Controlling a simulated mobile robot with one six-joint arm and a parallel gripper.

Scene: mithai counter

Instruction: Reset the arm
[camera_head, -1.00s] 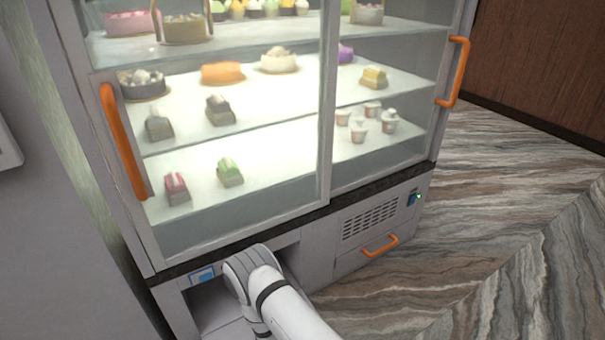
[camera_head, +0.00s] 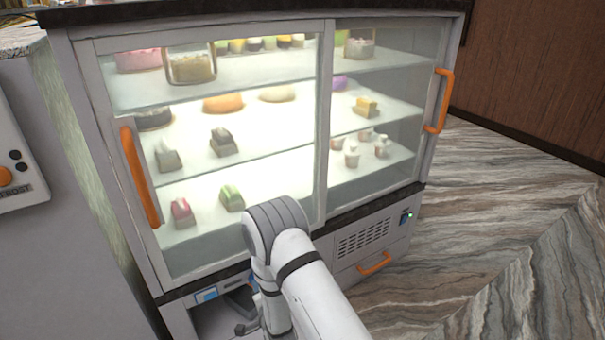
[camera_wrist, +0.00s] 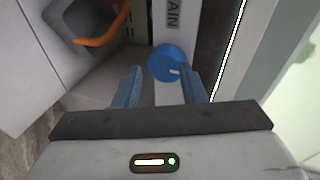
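My gripper (camera_wrist: 161,69) shows in the wrist view with its two blue fingers apart and nothing held between them. A round blue knob (camera_wrist: 166,60) is just beyond the fingertips, nearer the right finger, which partly overlaps it. I cannot tell whether they touch. A label ending in "AIN" (camera_wrist: 173,14) is above the knob. In the head view my white arm reaches down to the lower left base of the display case (camera_head: 319,150). The arm mostly hides the gripper there.
The case has glass doors with orange handles (camera_head: 140,177) and sweets on its shelves. A lower orange handle (camera_head: 374,264) sits under a vent grille (camera_head: 362,238). A wall unit with an orange button (camera_head: 4,176) is at left. Floor on the right (camera_head: 500,220) is clear.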

